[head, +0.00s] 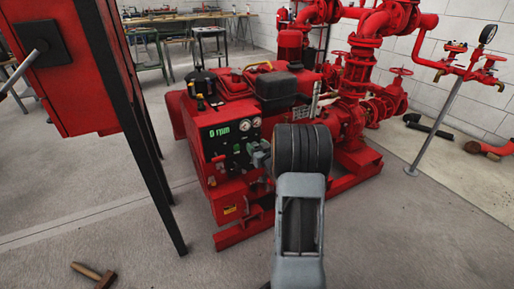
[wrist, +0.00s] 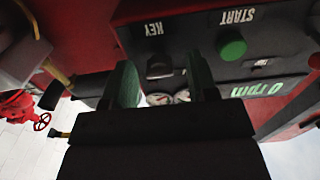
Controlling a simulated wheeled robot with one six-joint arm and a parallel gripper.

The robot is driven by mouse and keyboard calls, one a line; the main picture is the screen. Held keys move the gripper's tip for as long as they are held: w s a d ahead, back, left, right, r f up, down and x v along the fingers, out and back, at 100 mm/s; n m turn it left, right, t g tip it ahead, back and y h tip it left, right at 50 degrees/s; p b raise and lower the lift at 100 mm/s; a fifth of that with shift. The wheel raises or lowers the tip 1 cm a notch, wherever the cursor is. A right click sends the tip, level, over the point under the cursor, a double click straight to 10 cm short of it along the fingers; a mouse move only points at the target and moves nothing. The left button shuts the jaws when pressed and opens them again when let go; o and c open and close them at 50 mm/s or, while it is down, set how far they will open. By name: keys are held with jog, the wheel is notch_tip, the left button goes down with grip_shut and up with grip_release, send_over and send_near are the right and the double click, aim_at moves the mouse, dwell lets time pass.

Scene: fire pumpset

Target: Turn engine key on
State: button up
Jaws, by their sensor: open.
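The engine's black control panel (head: 228,138) faces front-left on the red pump engine in the head view, with a green "0 rpm" display. In the wrist view the panel appears upside down. The engine key (wrist: 158,66) is a dark knob beside the "KEY" label, between the two fingers in the picture. A green START button (wrist: 231,47) is to its right. My gripper (wrist: 160,80) is open, its green-grey fingers either side of the key in view; I cannot tell whether they touch it. In the head view my gripper (head: 258,155) is at the panel's right side, and my wrist hides part of the engine.
A red cabinet (head: 62,70) on dark legs stands at the left. Red pipes and valves (head: 385,50) rise behind the engine. Floor at the front is mostly clear.

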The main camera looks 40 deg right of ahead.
jog(key=shift+c, duration=0.2)
jog(key=c, duration=0.9)
jog(key=m+p, duration=0.2)
jog(key=m, duration=0.1)
jog(key=shift+r+m, duration=0.1)
jog(key=shift+m, duration=0.3)
jog(key=m+p, duration=0.2)
jog(key=m, duration=0.2)
jog(key=shift+m, duration=0.7)
